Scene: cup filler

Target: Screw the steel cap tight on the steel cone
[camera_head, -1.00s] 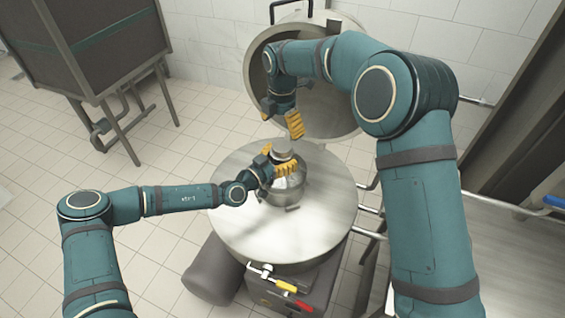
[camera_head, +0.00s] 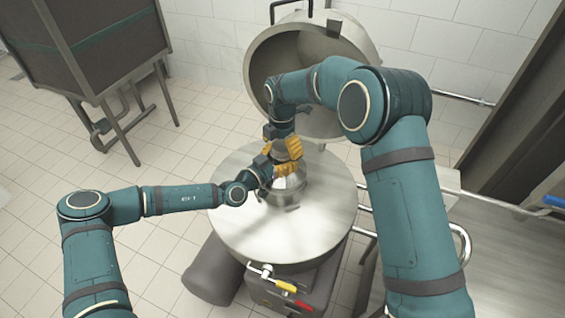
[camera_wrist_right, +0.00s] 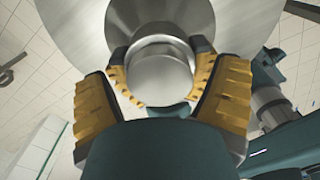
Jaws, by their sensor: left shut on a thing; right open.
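The steel cone (camera_head: 290,186) stands on the round steel top, partly hidden by my grippers in the head view. My left gripper (camera_head: 284,170) is shut on the cone's upper part, reaching in from the left. The steel cap (camera_wrist_right: 158,76) shows as a round, flat disc in the right wrist view, above the cone. My right gripper (camera_head: 290,148) is open just above the left one. Its yellow fingers (camera_wrist_right: 160,70) stand on both sides of the cap. I cannot tell whether they touch it, nor how the cap's thread sits.
The round steel top (camera_head: 325,215) is mostly bare around the cone. A large open lid (camera_head: 345,50) stands behind my right arm. A valve with red and yellow handles (camera_head: 285,285) sits at the front. A dark cabinet (camera_head: 85,40) stands at back left.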

